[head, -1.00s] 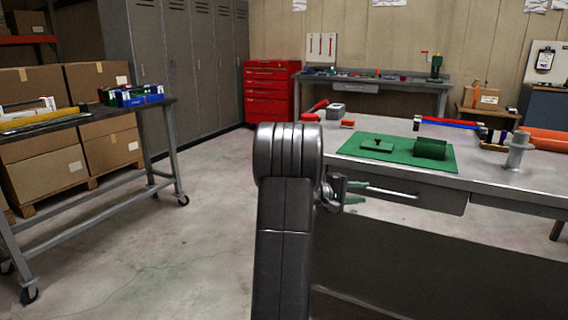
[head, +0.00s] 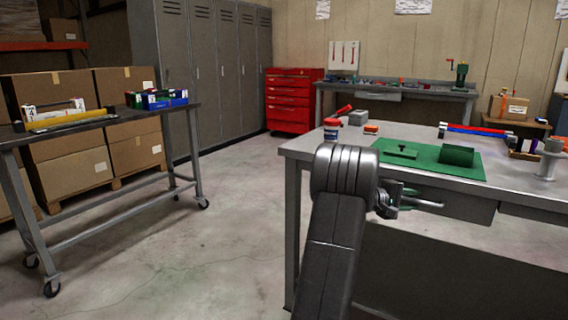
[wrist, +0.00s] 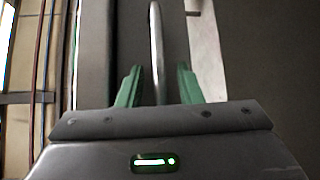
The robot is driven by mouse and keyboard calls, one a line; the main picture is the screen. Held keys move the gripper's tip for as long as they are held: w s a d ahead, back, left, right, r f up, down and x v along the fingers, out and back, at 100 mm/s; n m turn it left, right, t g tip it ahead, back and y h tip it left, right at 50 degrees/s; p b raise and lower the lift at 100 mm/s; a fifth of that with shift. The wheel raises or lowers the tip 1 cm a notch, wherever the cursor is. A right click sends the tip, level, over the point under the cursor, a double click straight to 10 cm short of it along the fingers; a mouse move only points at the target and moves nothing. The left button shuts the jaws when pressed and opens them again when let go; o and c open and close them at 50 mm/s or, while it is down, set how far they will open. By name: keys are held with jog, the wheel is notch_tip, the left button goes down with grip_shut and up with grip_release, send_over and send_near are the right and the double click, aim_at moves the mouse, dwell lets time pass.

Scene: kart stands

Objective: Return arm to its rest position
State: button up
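My gripper (head: 408,199) is at the right of my dark grey arm, in front of the workbench's drawer front. In the wrist view its two green fingers (wrist: 157,85) stand apart. A pale metal handle bar (wrist: 155,45) runs between them, with a gap on each side. In the head view the handle (head: 428,204) sticks out past the fingers on the drawer (head: 462,207). The drawer looks shut. My wrist hides part of the bench edge.
The workbench (head: 300,150) carries a green mat (head: 420,160) with green parts, a can (head: 332,130) and a grey cylinder stand (head: 550,160). A wheeled cart (head: 95,125) stands at the left. Open floor (head: 215,215) lies between them. A red tool chest (head: 290,95) stands behind.

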jog(key=shift+w+a+r, duration=0.1)
jog(key=shift+w+a, duration=0.1)
jog(key=shift+a, duration=0.3)
jog(key=p+v, duration=0.3)
jog(key=v, duration=1)
jog(key=b+x, duration=0.3)
jog(key=x, duration=1)
jog(key=shift+d+f, duration=0.2)
jog(key=shift+d, duration=0.1)
jog(key=shift+s+d+r, duration=0.15)
jog(key=shift+r, duration=0.05)
jog(key=s+a+p, duration=0.4)
jog(key=s+a, duration=0.3)
jog(key=s, duration=0.4)
jog(key=s+a+p, duration=0.3)
jog(key=s+a, duration=0.3)
jog(key=s, duration=0.5)
jog(key=p+v, duration=0.1)
jog(key=v, duration=1.1)
jog(key=shift+a, duration=0.15)
jog(key=shift+s+f, duration=0.1)
